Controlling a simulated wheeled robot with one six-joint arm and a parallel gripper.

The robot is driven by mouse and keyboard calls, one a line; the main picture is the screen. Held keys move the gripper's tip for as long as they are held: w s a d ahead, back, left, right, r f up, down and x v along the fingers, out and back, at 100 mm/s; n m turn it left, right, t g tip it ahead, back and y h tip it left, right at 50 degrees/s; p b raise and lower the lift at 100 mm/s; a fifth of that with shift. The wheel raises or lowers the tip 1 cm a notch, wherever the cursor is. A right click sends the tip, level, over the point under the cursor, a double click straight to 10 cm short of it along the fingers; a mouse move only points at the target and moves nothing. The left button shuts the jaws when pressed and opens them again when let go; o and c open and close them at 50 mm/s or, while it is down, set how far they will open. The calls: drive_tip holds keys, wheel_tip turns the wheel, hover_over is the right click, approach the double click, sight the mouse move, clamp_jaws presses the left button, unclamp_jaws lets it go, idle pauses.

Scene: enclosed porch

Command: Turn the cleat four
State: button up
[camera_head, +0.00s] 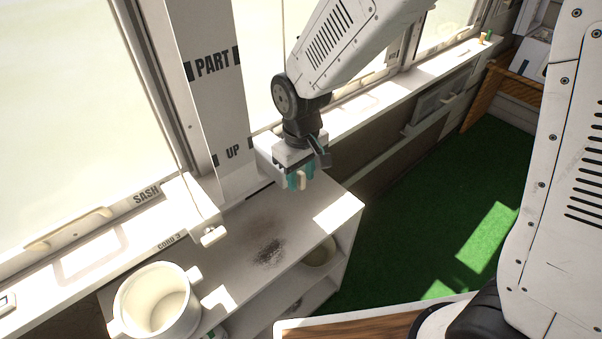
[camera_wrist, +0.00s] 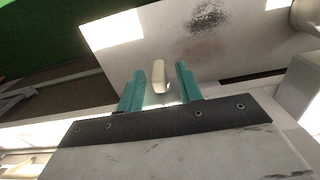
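A small cream cleat (camera_head: 302,180) shows at my gripper (camera_head: 297,179), just above the shelf top by the window. In the wrist view the cleat (camera_wrist: 158,76) stands between the two teal fingers of my gripper (camera_wrist: 160,88). A gap shows on each side of it, so the fingers are open around it and apart from it. No number is readable on this cleat; its base and mount are hidden by my gripper.
A cream pot (camera_head: 157,302) stands at the lower left of the white shelf unit (camera_head: 262,219), which has a dark stain. A window post (camera_head: 205,80) reads "PART" and "UP"; the sill reads "SASH". Green carpet (camera_head: 425,225) lies open to the right.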

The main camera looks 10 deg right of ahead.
drive_tip(key=shift+c, duration=0.2)
clamp_jaws()
drive_tip(key=shift+w+d+f+g+y, duration=0.15)
drive_tip(key=shift+d+f+g+y, duration=0.15)
drive_tip(key=shift+g+y, duration=1.8)
drive_tip(key=shift+w+d+f+g+y, duration=0.3)
drive_tip(key=shift+g+y, duration=0.95)
drive_tip(key=shift+y, duration=1.65)
drive_tip(key=shift+w+d+f+g+y, duration=0.1)
drive_tip(key=shift+d+f+g+y, duration=0.2)
drive_tip(key=shift+g+y, duration=1.8)
drive_tip(key=shift+a+t+y, duration=0.1)
drive_tip(key=shift+t+y, duration=0.25)
drive_tip(key=shift+y, duration=0.05)
